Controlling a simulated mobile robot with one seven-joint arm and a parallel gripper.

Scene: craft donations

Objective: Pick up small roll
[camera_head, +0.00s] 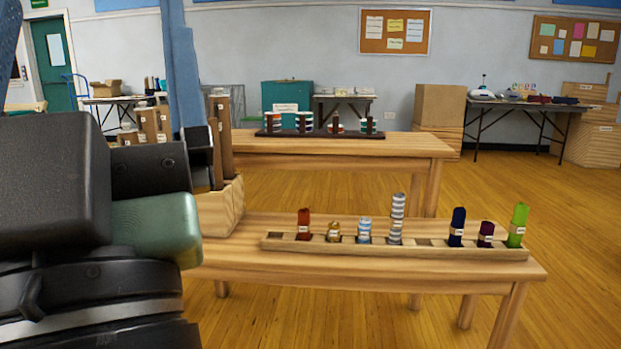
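Several fabric rolls stand upright in a long wooden rack (345,246) on the near table. From left they are a red roll (303,222), a short gold roll (334,232), a short blue-and-white roll (365,230), a tall grey-striped roll (397,217), a navy roll (457,225), a short purple roll (486,233) and a green roll (518,224). The gold one looks smallest. Dark and green parts of my arm fill the left side, apart from the rolls. I cannot make out fingertips or anything held.
The near wooden table (380,275) has a wooden box (220,208) with tall brown rolls at its left, partly hidden by my arm. A second table (330,146) behind bears a dark rack (320,134) with several striped rolls. Open floor (530,200) lies at right.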

